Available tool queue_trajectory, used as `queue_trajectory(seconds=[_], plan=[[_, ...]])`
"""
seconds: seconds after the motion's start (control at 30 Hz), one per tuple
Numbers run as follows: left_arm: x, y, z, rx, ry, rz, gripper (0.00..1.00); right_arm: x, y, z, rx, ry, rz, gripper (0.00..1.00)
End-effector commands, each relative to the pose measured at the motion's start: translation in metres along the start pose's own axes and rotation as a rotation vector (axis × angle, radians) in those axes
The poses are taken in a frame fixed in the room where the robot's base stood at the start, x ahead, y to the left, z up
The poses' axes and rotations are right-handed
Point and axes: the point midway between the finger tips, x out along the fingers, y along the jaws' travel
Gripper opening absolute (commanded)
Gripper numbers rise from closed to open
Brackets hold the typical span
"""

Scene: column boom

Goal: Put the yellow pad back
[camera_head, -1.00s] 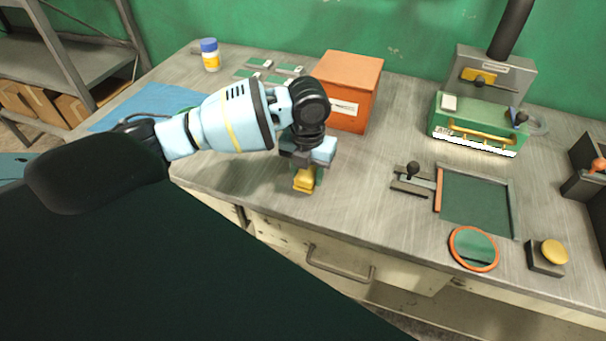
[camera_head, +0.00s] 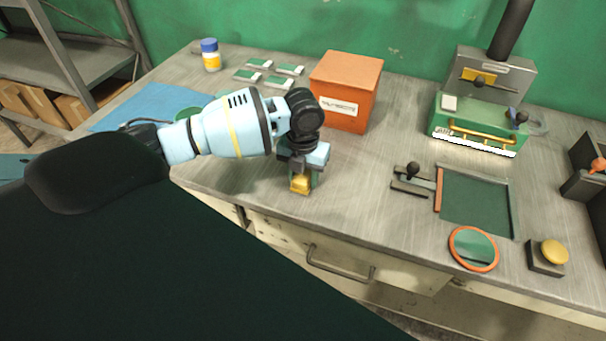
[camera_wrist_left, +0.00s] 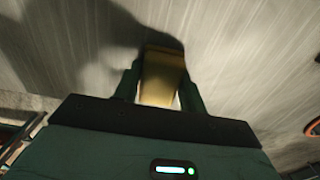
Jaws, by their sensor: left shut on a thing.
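The yellow pad (camera_head: 300,185) is a small block between the fingers of my left gripper (camera_head: 301,180), low over the front part of the grey workbench (camera_head: 370,200). The left wrist view shows the yellow pad (camera_wrist_left: 161,78) between the two dark fingers of the left gripper (camera_wrist_left: 161,90), which is shut on it. A shadow lies on the bench beside it. I cannot tell whether the pad touches the bench. My right gripper is in neither view.
An orange box (camera_head: 345,92) stands behind the gripper, with small green-and-white plates (camera_head: 258,64) and a blue-capped bottle (camera_head: 209,55) farther left. A green press (camera_head: 478,125), a dark recessed tray (camera_head: 476,203), an orange-rimmed disc (camera_head: 474,249) and a yellow button (camera_head: 553,252) are at right.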

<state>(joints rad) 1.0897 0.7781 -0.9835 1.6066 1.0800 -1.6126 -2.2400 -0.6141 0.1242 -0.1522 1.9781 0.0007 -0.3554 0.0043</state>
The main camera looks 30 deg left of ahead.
Motion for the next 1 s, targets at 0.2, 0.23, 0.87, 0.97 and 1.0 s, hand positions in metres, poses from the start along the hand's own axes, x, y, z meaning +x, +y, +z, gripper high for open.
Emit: queue_trajectory(seconds=[0.2, 0.23, 0.87, 0.97, 1.0], plan=[[0.003, 0.000, 0.000, 0.000, 0.000, 0.000, 0.49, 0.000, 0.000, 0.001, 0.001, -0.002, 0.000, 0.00], [0.003, 0.000, 0.000, 0.000, 0.000, 0.000, 0.53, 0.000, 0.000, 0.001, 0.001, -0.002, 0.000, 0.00], [-0.028, 0.000, 0.001, -0.001, -0.006, -0.002, 0.63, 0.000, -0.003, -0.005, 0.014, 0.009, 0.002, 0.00], [-0.049, 0.000, 0.001, -0.001, -0.005, -0.002, 0.63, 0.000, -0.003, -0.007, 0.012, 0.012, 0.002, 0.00], [-0.058, 0.000, 0.001, 0.000, -0.007, -0.002, 0.63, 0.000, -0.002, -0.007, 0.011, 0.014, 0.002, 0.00]])
